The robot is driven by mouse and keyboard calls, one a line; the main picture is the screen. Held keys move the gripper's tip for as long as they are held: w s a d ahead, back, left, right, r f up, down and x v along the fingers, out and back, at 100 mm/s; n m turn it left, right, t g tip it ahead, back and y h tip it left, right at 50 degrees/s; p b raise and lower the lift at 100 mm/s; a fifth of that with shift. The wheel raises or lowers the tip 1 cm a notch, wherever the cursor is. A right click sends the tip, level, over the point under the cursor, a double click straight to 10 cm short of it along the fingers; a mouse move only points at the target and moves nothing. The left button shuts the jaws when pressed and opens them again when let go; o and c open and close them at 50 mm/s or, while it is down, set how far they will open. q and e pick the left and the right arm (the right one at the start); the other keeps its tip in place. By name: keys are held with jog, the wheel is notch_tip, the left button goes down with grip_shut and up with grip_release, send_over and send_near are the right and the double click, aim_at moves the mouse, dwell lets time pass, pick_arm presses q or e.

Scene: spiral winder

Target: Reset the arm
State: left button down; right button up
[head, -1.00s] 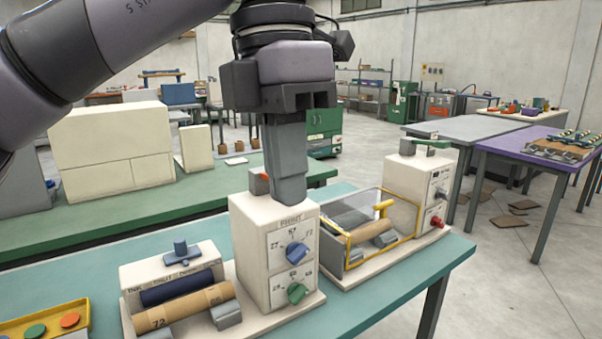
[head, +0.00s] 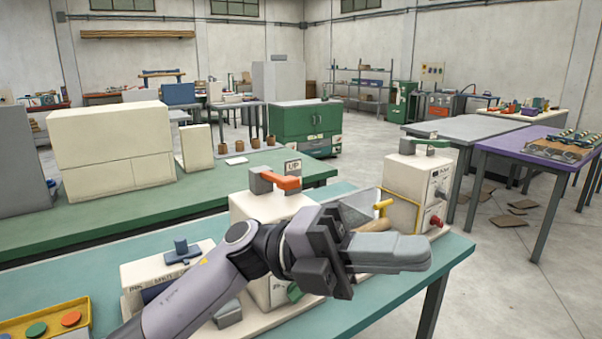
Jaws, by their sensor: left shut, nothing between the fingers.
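The spiral winder stands on the teal table (head: 60,276). Its white control box (head: 258,206) has a grey block with an orange lever (head: 281,181) on top, near a small "UP" sign (head: 292,167). My left arm crosses in front of the box from the lower left and hides most of its dials; part of the green knob (head: 294,292) shows. My left gripper (head: 427,254) is shut and empty, with its fingers pointing right in front of the yellow-framed guard (head: 401,214). My right gripper is out of view.
A white unit with a red knob (head: 437,221) stands just beyond my left fingertips. Open floor lies right of the teal table.

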pick_arm(q)
jog(key=w+a+f+n+t+y, duration=0.45)
jog(key=a+f+n+t, duration=0.5)
jog(key=n+t, duration=0.65)
jog(key=w+a+f+n+t+y, duration=0.3)
jog(key=w+a+f+n+t, duration=0.3)
jog(key=f+n+t, duration=0.9)
jog(key=s+a+f+n+g+y, duration=0.4)
jog(key=s+a+f, duration=0.3)
jog(key=s+f, duration=0.2)
jog(key=s+a+f+n+g+y, duration=0.5)
jog(key=s+f, duration=0.5)
jog(key=f, duration=0.4)
jog(key=shift+a+n+g, duration=0.6)
jog(key=shift+a+n, duration=0.2)
jog(key=shift+a, duration=0.25)
